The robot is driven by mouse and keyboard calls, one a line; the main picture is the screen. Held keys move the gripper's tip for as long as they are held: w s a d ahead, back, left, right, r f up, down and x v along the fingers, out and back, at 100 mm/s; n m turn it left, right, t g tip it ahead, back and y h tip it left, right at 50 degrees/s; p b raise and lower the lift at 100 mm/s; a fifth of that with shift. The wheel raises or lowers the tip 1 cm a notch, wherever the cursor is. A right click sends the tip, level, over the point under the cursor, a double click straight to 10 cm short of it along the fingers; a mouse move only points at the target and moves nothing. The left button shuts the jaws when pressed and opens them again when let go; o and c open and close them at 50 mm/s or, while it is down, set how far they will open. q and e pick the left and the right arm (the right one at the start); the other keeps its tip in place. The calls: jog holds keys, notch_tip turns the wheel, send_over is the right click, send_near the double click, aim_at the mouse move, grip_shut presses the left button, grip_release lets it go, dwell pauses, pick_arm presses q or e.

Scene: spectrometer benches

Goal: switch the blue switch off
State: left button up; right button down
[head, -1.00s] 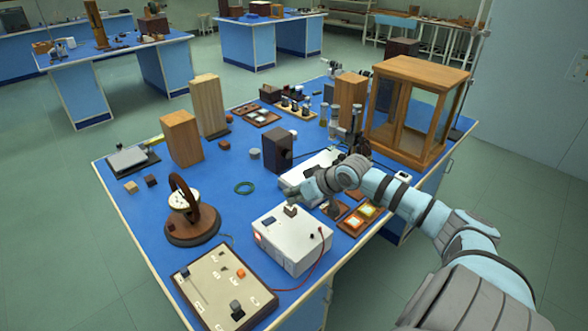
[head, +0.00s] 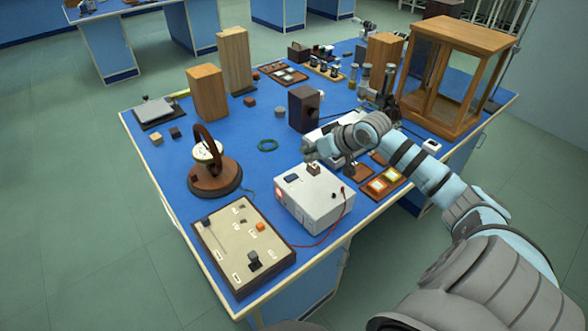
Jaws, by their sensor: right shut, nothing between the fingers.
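A white instrument box (head: 325,208) stands on the front part of the blue bench, with a glowing red light on its left side. A small dark-blue rectangle (head: 291,178) is on its top; I cannot tell whether it is a display or the blue switch. A small brown-and-white block or knob (head: 314,169) also stands on top. My right gripper (head: 308,156) is shut and empty just behind and above this knob; I cannot tell whether they touch. My left gripper is not in view.
A beige panel (head: 222,248) with several small controls lies at the front left. A round brown instrument (head: 214,180) stands behind it. A glass-sided wooden case (head: 459,75) stands at the back right.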

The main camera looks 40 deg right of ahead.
jog(key=b, duration=0.1)
send_over(292, 179)
jog(key=d, duration=0.1)
notch_tip(292, 179, down, 5)
jog(key=shift+f, duration=0.2)
jog(key=f, duration=0.2)
jog(key=shift+w+a+f, duration=0.1)
jog(key=shift+a+f, duration=0.1)
jog(key=shift+f, duration=0.2)
jog(key=shift+a+f, duration=0.1)
jog(key=shift+f, duration=0.6)
jog(key=shift+a+f, duration=0.2)
jog(key=shift+f, duration=0.05)
jog(key=shift+d, duration=0.1)
